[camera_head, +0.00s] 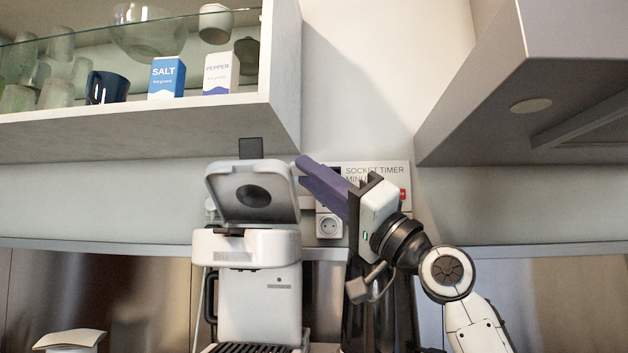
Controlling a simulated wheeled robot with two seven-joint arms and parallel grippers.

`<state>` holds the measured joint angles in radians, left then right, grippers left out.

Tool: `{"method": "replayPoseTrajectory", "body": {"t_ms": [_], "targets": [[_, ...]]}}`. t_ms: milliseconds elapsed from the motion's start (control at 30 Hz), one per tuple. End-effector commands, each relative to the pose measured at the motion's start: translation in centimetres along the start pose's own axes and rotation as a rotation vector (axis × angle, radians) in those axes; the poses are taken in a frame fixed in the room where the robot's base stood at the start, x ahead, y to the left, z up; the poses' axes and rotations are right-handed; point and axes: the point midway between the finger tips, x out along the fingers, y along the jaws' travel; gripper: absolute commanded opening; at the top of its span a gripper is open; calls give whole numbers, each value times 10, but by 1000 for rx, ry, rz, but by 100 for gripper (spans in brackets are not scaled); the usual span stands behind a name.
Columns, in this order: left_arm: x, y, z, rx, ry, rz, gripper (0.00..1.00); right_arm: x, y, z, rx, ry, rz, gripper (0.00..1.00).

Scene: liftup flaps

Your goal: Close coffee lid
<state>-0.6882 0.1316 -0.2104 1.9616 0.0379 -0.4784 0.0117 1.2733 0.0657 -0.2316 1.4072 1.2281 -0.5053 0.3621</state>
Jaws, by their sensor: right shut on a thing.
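The white coffee machine (262,290) stands at the lower middle of the head view. Its coffee lid (243,183) is raised, with its grey underside and a dark round patch facing me. My right gripper (301,170) comes in from the right, its purple fingers pointing up and left. The fingers are shut on the right edge of the coffee lid, though the contact itself is small and partly hidden. My left gripper is not in view.
An open shelf (150,127) with glasses, a salt box (166,77) and a pepper box (219,74) hangs at upper left. A grey hood (530,90) hangs at upper right. A wall socket (328,226) is behind my right gripper. A dark upright object (374,320) stands right of the machine.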

Motion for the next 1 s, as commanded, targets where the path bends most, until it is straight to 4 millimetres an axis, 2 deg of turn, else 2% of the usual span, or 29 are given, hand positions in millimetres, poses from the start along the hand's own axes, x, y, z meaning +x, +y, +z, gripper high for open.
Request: {"method": "replayPoseTrajectory", "body": {"t_ms": [33, 100, 133, 467, 567, 700, 900, 1000], "targets": [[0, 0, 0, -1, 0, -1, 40, 0, 0, -1, -1, 1, 0, 25], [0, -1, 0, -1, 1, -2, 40, 0, 0, -1, -1, 1, 0, 37], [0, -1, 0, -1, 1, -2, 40, 0, 0, -1, -1, 1, 0, 39], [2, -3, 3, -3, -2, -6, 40, -3, 0, 0, -1, 1, 0, 39], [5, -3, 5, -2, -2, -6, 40, -15, 1, 0, 0, 2, 0, 39], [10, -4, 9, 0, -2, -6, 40, -42, 2, 1, -3, 2, 1, 39], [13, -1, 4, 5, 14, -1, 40, -80, 1, 1, -4, 1, 1, 39], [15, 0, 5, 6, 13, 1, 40, -93, 1, 0, -1, 2, 1, 39]]}}
